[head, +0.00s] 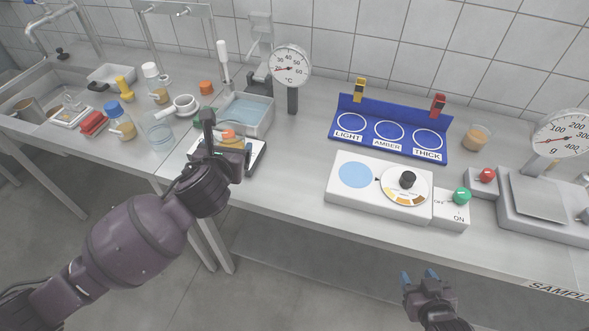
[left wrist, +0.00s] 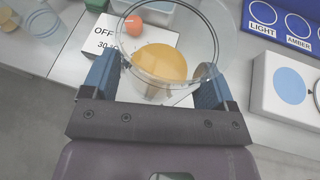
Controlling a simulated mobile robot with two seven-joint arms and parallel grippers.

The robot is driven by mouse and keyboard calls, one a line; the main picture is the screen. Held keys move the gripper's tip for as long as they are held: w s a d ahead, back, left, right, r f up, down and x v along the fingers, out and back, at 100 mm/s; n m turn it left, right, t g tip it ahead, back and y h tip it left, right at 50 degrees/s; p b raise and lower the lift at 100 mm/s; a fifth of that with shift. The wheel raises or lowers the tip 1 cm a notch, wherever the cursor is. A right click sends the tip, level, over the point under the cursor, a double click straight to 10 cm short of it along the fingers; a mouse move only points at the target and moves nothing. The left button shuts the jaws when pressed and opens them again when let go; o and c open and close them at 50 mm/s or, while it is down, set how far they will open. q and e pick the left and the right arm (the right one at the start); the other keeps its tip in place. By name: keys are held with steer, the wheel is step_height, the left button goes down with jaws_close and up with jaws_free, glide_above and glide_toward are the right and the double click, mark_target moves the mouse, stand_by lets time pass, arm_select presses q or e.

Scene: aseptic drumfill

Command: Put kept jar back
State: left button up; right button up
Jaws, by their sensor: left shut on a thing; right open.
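My left gripper (head: 222,138) is shut on a clear glass jar; in the left wrist view the jar (left wrist: 160,62) has amber contents and sits between the two blue fingertips (left wrist: 158,82). It is over the panel marked OFF and 30 (left wrist: 105,40), with an orange knob (left wrist: 132,21) behind it. In the head view the gripper mostly hides the jar. A blue stand (head: 345,130) has three empty rings, LIGHT, AMBER and THICK. Another jar with amber contents (head: 475,139) stands right of the stand. My right gripper (head: 420,278) is open and empty, in front of the counter.
A water bath (head: 262,127) and a dial thermometer (head: 290,63) stand behind my left gripper. A white dial box (head: 345,190) is in front of the blue stand. A scale (head: 540,197) is at right. Bottles, a beaker (head: 158,133) and a cup (head: 185,103) crowd the left.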

arm_select(q)
steer(key=w+d+r+h+b, duration=0.1)
steer(key=w+d+r, duration=0.25)
steer(key=d, duration=0.35)
steer(key=w+d+r+h, duration=0.1)
steer(key=w+d+r, duration=0.25)
steer(key=d, duration=0.35)
steer(key=b, duration=0.3)
glide_above(296, 174)
step_height(296, 174, down, 16)
steer(key=shift+s+r, duration=0.1)
steer(key=shift+r, duration=0.15)
steer(key=shift+f+b, duration=0.5)
steer(key=shift+f, duration=1.9)
